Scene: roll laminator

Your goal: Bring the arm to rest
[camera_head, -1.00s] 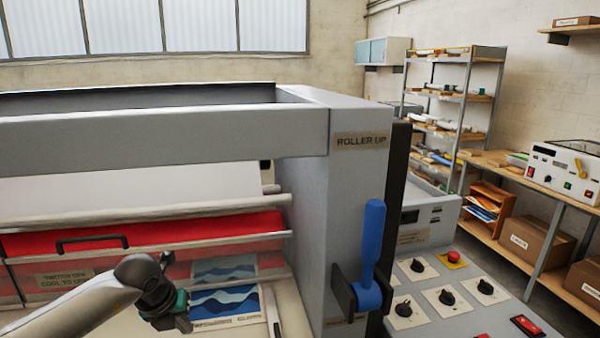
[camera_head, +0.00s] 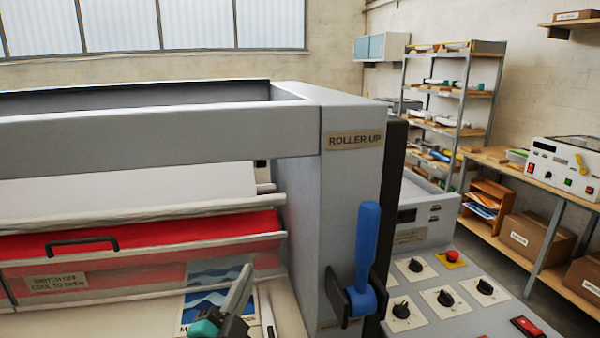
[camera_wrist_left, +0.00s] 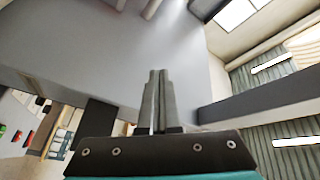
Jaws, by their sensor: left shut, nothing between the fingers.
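My left gripper (camera_head: 238,292) shows at the bottom of the head view, in front of the feed table and the red guard. Its two fingers are together and point up, with nothing between them. In the left wrist view the shut fingers (camera_wrist_left: 157,100) stand side by side against the grey side of the machine. The gripper covers part of a blue wave-patterned print (camera_head: 205,290) on the feed table. Most of my left arm is out of the head view. My right gripper is not in view.
The laminator's grey end housing (camera_head: 325,200) stands right of the gripper, with a blue lever (camera_head: 367,245) on it. A control panel (camera_head: 450,290) with knobs lies further right. The red guard (camera_head: 150,232) spans the left. Shelves (camera_head: 455,100) stand behind.

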